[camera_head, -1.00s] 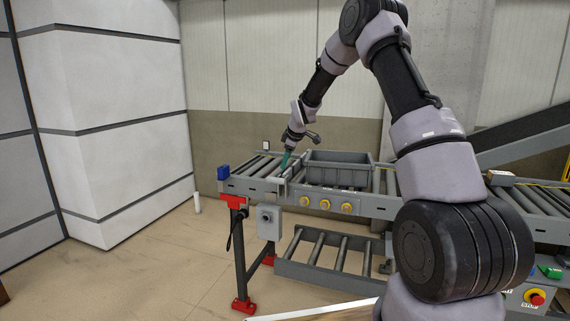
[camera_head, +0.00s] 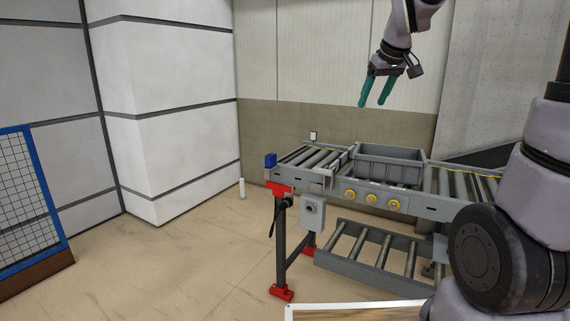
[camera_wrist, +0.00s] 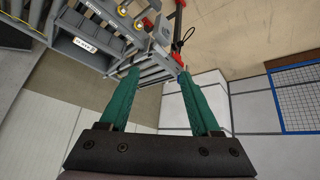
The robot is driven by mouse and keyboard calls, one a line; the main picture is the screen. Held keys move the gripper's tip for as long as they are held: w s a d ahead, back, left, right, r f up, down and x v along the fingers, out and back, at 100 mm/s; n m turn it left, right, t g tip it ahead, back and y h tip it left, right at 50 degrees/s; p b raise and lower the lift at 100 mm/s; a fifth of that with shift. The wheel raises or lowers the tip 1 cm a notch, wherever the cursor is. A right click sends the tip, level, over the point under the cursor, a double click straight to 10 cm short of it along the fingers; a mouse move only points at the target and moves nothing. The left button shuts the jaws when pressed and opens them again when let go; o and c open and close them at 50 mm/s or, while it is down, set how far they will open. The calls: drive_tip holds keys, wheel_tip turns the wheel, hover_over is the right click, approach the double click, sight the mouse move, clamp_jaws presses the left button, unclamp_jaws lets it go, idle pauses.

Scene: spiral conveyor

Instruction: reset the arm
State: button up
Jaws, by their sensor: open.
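My gripper (camera_head: 375,104) has two green fingers and hangs in the air above the roller conveyor. Its fingers are apart with nothing between them. It also shows in the wrist view (camera_wrist: 156,72), open and empty, with the conveyor beyond the fingertips. My arm comes down from the top right of the head view, its upper part out of the picture.
A grey crate (camera_head: 359,173) sits on the roller conveyor (camera_head: 335,186) below my gripper. A blue mesh fence (camera_head: 28,195) stands at the left, before white wall panels (camera_head: 165,150).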

drive_tip(key=s+d+r+m, duration=0.1)
drive_tip(key=s+m, duration=0.6)
drive_tip(key=s, duration=1.5)
drive_tip(key=shift+s+m+t+y, duration=0.2)
drive_tip(key=shift+m+t+y, duration=0.1)
drive_tip(key=shift+y, duration=0.1)
